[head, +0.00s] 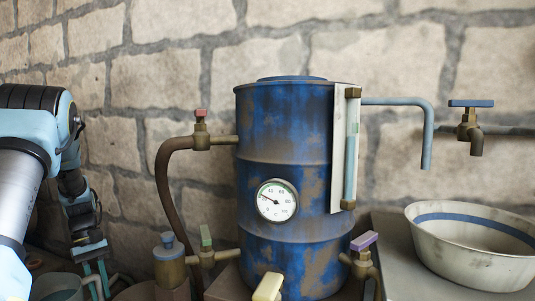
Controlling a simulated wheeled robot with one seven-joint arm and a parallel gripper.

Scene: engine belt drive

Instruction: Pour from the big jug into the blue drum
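The blue drum (290,125) stands upright in the middle, rusty in patches, with a raised round blue piece (292,78) on its top. Its base is cut off by the picture's lower edge. A grey-green open vessel (60,288), probably the big jug, shows only its upper part at the bottom left. My gripper (96,278) points down at the lower left, beside this vessel's right side and handle, well left of the drum. Its fingertips are low in the picture, and I cannot tell whether they grip the handle.
A dial gauge (277,200) and a sight tube (350,150) are on the drum. A brown pipe (165,190) with a red-handled valve (201,130) curves at its left. A spout pipe (428,130), a wall tap (473,125) and a white basin (475,255) are at right.

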